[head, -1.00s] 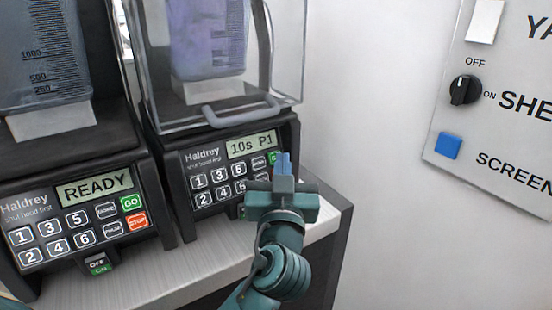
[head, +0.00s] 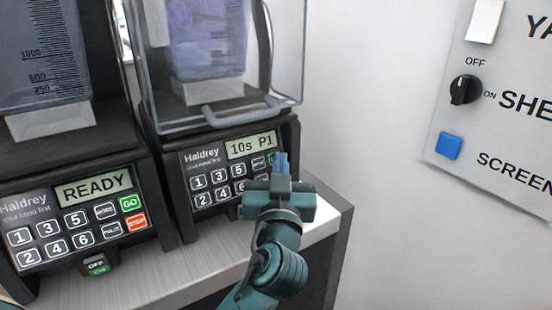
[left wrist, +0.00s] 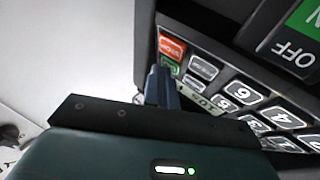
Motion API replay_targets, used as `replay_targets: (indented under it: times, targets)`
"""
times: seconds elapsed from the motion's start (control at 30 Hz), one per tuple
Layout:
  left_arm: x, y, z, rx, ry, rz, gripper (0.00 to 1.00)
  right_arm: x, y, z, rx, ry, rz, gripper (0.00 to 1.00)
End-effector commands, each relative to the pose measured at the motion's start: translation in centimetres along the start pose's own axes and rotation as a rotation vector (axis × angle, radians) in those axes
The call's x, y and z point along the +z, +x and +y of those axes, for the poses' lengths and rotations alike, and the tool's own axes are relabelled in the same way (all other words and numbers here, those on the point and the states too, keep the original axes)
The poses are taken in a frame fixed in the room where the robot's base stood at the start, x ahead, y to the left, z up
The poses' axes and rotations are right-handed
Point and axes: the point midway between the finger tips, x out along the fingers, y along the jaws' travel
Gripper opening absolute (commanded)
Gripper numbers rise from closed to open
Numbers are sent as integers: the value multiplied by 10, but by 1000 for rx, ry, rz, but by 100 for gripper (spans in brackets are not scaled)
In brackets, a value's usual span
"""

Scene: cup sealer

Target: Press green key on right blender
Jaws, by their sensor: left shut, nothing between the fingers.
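The right blender (head: 222,130) has a keypad with a display reading "10s P1". Its green key (head: 271,159) shows only as a sliver beside my left fingertips in the head view. The left wrist view shows the green key (left wrist: 168,66) below the orange STOP key (left wrist: 172,47), partly covered by the fingers. My left gripper (head: 282,160) is shut and empty, with its fingertips at the right end of the keypad, over or close to the green key; I cannot tell if they touch it. The fingers also show in the left wrist view (left wrist: 161,75). My right gripper is not in view.
The left blender (head: 75,180) stands close by, its display reading "READY", with its own green GO key (head: 131,203). A clear hood (head: 290,60) covers the right blender's jar. A wall panel (head: 490,120) with a knob and blue button is at the right.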

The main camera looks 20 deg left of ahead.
Motion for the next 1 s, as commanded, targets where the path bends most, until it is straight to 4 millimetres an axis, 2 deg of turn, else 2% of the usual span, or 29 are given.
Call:
replay_targets:
  times: [0.87,1.0]
  targets:
    - [-8,-12,8,-1,0,-1,0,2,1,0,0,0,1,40]
    - [-13,-20,14,1,-4,-2,0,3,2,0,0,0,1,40]
